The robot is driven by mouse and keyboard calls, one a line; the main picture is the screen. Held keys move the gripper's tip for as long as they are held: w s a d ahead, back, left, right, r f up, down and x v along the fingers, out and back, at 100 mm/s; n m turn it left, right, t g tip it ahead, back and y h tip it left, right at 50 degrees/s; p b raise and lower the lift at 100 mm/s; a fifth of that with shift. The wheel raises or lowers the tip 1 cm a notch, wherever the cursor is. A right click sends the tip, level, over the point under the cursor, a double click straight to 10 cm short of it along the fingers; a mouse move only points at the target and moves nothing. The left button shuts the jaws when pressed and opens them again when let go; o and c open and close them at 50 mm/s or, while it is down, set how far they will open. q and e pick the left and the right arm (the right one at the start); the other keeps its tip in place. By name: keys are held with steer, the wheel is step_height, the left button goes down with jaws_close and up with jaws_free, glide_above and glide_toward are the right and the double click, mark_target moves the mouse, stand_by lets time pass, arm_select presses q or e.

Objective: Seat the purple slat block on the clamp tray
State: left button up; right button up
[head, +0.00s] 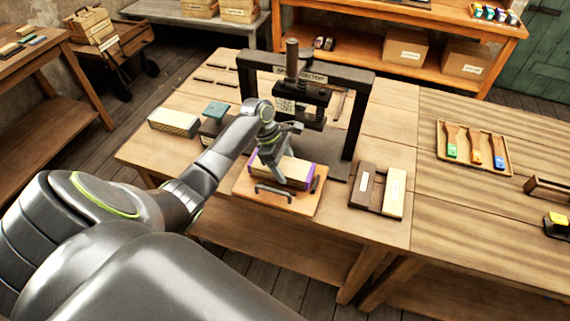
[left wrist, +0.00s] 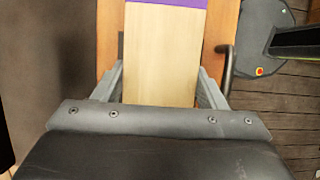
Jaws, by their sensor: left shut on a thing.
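The purple slat block (head: 295,172), pale wood with purple ends, lies at the clamp tray in front of the press. The clamp tray (head: 304,204) is a flat orange-brown board with a dark handle at its front and a small dark clamp part at its right. My left gripper (head: 271,158) reaches down over the block and is shut on it. In the left wrist view the block (left wrist: 162,50) runs between the two fingers, its purple band at the top, with tray wood (left wrist: 222,30) on both sides. Whether the block rests flat on the tray I cannot tell.
A dark brown holder with a pale block (head: 394,192) lies to the right. Another slat block (head: 173,122) and a teal-topped block (head: 216,109) lie to the left. A brush tray (head: 474,165) is farther right.

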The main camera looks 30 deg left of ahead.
arm_select(q)
steer(key=shift+f, duration=0.9)
steer(key=o, duration=1.3)
steer(key=shift+c, duration=0.2)
steer(key=b+v, duration=0.2)
steer(key=v, duration=1.5)
steer(key=shift+a, duration=0.15)
steer(key=shift+r, duration=0.1)
